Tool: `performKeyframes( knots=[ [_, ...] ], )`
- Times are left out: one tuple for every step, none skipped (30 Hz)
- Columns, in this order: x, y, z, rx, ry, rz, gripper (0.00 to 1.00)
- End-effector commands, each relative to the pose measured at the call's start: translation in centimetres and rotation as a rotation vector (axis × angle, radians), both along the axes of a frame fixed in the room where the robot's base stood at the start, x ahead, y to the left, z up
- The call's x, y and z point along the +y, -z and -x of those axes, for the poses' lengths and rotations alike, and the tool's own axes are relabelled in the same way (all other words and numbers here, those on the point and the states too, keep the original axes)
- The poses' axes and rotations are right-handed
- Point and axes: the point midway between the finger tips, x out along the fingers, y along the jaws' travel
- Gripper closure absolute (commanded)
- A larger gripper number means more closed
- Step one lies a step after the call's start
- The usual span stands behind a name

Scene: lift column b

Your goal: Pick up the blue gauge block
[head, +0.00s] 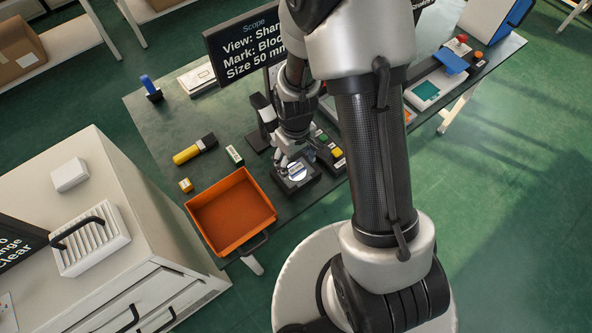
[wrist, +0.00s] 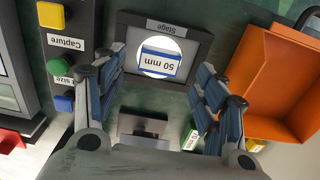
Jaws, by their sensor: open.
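The gauge block (wrist: 161,62) shows in the wrist view with a white "50 mm" face and a blue edge. It lies on the bright round window of the dark stage (wrist: 205,47), and in the head view the stage (head: 311,184) sits at the front of the table. My gripper (wrist: 160,80) is open, with one blue-padded finger on each side of the picture and the block between and beyond them. Nothing is held. In the head view my gripper (head: 290,155) is just above the stage, and the block is small and partly hidden there.
An orange tray (head: 212,200) stands left of the stage. A panel with coloured buttons (wrist: 74,42) is close on the stage's other side. A green-labelled block (head: 235,155), a small yellow block (head: 186,185) and a yellow-black object (head: 195,149) lie on the table.

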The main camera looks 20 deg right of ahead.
Motion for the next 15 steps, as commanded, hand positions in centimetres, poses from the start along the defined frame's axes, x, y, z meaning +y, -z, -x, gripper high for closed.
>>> performKeyframes(
  knots=[
    [-0.1, 1.3, 0.0, 0.001, 0.001, 0.000, 0.35],
    [-0.1, 1.9, 0.0, 0.001, 0.001, 0.000, 0.35],
    [-0.1, 2.5, 0.0, 0.002, 0.000, 0.000, 0.35],
    [-0.1, 2.8, 0.0, 0.002, 0.000, 0.000, 0.35],
    [-0.1, 3.1, 0.0, 0.001, 0.000, 0.000, 0.35],
    [-0.1, 3.4, 0.0, 0.000, 0.000, 0.000, 0.35],
    [-0.1, 3.5, 0.0, 0.000, 0.000, 0.000, 0.35],
    [-0.1, 3.5, 0.0, -0.001, 0.000, 0.000, 0.35],
    [-0.1, 3.4, -0.1, -0.001, 0.000, 0.000, 0.35],
    [-0.1, 3.4, -0.1, -0.001, 0.000, 0.000, 0.35],
    [-0.1, 3.3, -0.1, -0.001, 0.000, 0.000, 0.35],
    [-0.1, 3.3, 0.0, -0.001, 0.000, 0.000, 0.35],
    [-0.1, 3.3, 0.0, -0.001, 0.000, 0.000, 0.36],
    [-0.1, 3.3, 0.0, -0.001, 0.000, 0.000, 0.38],
    [-0.1, 3.3, 0.0, -0.001, 0.000, 0.000, 0.40]
  ],
)
